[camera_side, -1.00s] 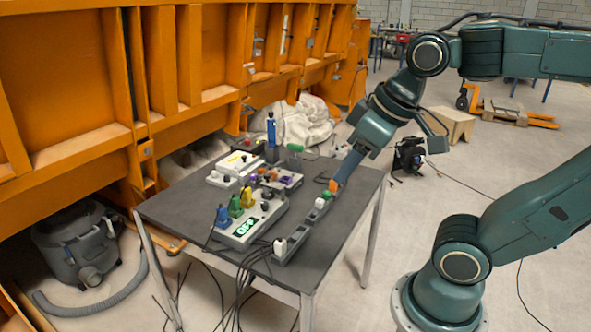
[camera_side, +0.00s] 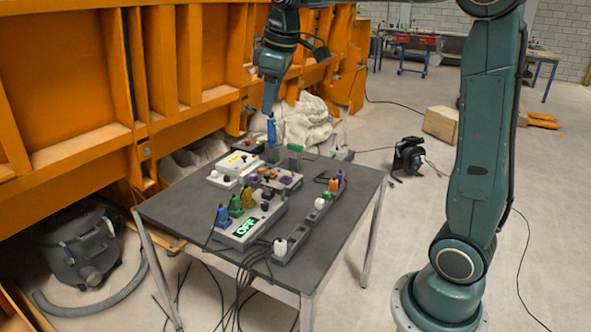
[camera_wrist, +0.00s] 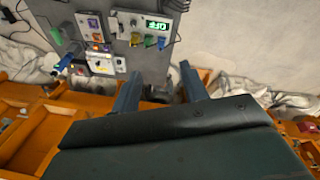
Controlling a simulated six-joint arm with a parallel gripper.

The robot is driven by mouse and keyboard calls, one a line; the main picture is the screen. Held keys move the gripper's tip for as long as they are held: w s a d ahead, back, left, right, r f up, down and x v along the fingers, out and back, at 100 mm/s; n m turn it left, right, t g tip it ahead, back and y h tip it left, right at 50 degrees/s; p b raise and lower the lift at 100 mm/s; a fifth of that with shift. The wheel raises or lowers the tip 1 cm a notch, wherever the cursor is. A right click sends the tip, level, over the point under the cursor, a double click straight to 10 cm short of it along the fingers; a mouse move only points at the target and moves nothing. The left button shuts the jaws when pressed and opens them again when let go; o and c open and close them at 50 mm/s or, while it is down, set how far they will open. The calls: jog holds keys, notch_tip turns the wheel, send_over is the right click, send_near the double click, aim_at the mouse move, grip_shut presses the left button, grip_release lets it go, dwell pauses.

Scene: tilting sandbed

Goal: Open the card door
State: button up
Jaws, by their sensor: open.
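I cannot make out the card door for certain in either view. Several small devices stand on the dark table (camera_side: 170,210). They include a white box with a yellow mark (camera_side: 238,163) near the back left and a grey unit with a green-lit display (camera_side: 246,228) at the front. A low unit with small coloured parts (camera_side: 282,178) lies between them.
A power strip with coloured plugs (camera_side: 325,200) runs along the table's right side. Cables hang off the front edge. The orange wall structure (camera_side: 90,110) and white sacks (camera_side: 305,122) are close behind the table. The table's front left is clear.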

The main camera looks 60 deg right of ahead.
jog(key=w+d+f+n+g, duration=0.1)
jog(key=w+d+f, duration=0.2)
jog(key=w+d, duration=0.25)
jog(key=w+d+f+n, duration=0.1)
jog(key=w+d+f, duration=0.25)
jog(key=w, duration=0.25)
jog(key=n+g, duration=0.2)
jog(key=n, duration=0.1)
send_over(267, 175)
notch_tip(267, 175, down, 12)
jog(key=shift+w+d+y, duration=0.1)
jog(key=shift+y, duration=0.2)
jog(key=shift+f, duration=0.15)
jog(key=shift+f, duration=6.8)
grip_shut()
